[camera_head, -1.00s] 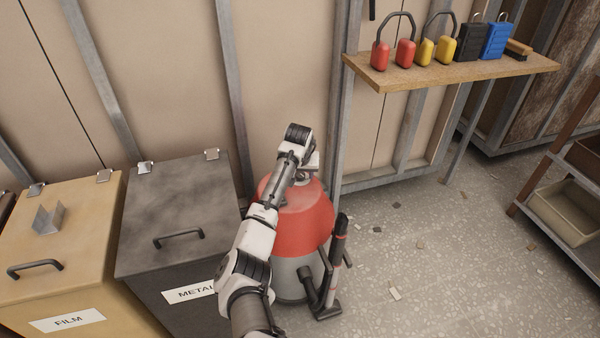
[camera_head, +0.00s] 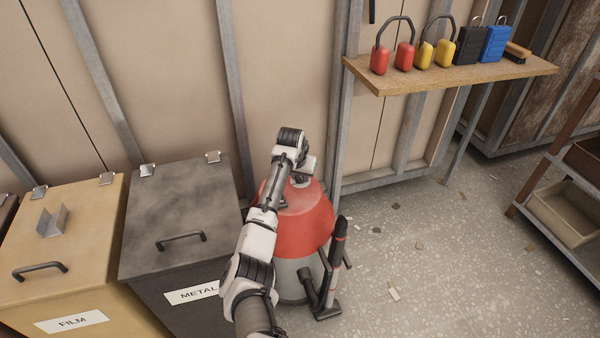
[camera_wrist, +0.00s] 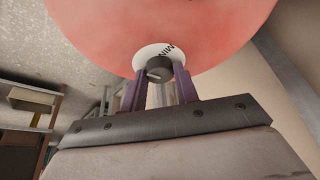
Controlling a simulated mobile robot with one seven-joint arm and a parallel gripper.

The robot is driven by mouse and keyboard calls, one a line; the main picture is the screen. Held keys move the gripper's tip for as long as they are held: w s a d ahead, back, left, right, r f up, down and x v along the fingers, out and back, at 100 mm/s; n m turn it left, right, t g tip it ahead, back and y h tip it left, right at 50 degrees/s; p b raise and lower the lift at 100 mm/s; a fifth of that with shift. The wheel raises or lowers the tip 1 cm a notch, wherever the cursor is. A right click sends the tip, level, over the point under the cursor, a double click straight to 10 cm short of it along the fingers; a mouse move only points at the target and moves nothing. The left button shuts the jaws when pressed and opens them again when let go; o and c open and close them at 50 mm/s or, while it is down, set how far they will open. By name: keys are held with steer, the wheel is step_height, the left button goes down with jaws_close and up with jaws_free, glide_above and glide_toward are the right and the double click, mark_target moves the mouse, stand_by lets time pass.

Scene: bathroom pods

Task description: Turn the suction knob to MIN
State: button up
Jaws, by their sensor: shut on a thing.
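The red and grey vacuum (camera_head: 305,222) stands on the floor beside the dark metal bin, with my arm reaching over its domed red top. In the wrist view the red top (camera_wrist: 100,25) fills the upper middle. On it is a white dial plate (camera_wrist: 146,52) with the word MIN printed, and a small dark grey suction knob (camera_wrist: 158,69). My gripper (camera_wrist: 158,82) has its two purple fingers on either side of the knob, shut on it. The knob's pointer is too small to read surely. In the head view my arm mostly hides the knob.
A dark bin labelled METAL (camera_head: 180,210) and a tan bin labelled FILM (camera_head: 75,250) stand left of the vacuum. The vacuum's black hose and nozzle (camera_head: 335,265) are on its right side. A wooden shelf (camera_head: 450,75) holds ear defenders. Floor to the right is mostly clear.

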steer(key=m+h, duration=0.1)
steer(key=m, duration=0.2)
steer(key=shift+w+a+m, duration=0.1)
steer(key=shift+m, duration=0.2)
steer(key=m, duration=0.1)
steer(key=m+g+h+b, duration=0.1)
steer(key=m, duration=0.1)
steer(key=shift+w+a+f+m, duration=0.1)
steer(key=shift+m, duration=0.2)
steer(key=m+g+h+b, duration=0.1)
steer(key=m+b, duration=0.2)
steer(key=shift+w+f+m+g, duration=0.1)
steer(key=shift+m+g, duration=0.2)
steer(key=shift+g, duration=0.1)
steer(key=m+g+b, duration=0.1)
steer(key=m+b, duration=0.2)
steer(key=shift+w+b, duration=0.1)
steer(key=shift+b, duration=0.25)
steer(key=shift+r, duration=0.2)
steer(key=o, duration=1)
steer(key=shift+a, duration=0.1)
